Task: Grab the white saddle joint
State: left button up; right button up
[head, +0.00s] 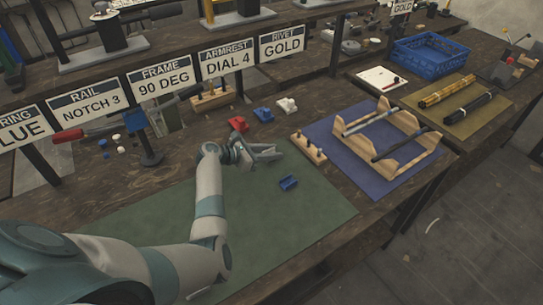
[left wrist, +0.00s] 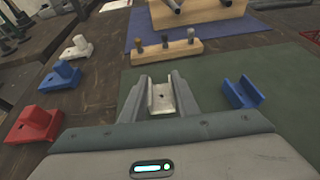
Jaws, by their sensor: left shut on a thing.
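The white saddle joint (left wrist: 162,98), a U-shaped channel piece with a small hole in its floor, sits between the two fingers of my left gripper (left wrist: 158,100) in the left wrist view. The fingers press on its two side walls. In the head view my left gripper (head: 267,152) is over the green mat, and the joint is hard to make out between the grey fingers. A blue saddle joint (left wrist: 241,93) lies apart on the mat, to the right of the gripper; it also shows in the head view (head: 288,183). My right gripper is not in view.
Red (head: 238,124), blue (head: 263,114) and white (head: 286,105) blocks stand on the wood behind the green mat (head: 318,205). A wooden peg holder (head: 308,148) and a wooden jig on a blue mat (head: 358,177) are to the right.

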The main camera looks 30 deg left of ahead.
pick_arm(q)
jog(key=shift+d+r, duration=0.25)
jog(key=shift+r, duration=0.35)
jog(key=shift+d+r, duration=0.2)
jog(key=shift+r, duration=0.35)
jog(key=s+d+r+b, duration=0.1)
jog(key=d+r, duration=0.5)
jog(key=d, duration=0.4)
jog(key=shift+s+d+r+b, duration=0.3)
jog(key=shift+d+r+b, duration=0.05)
jog(key=shift+b, duration=0.05)
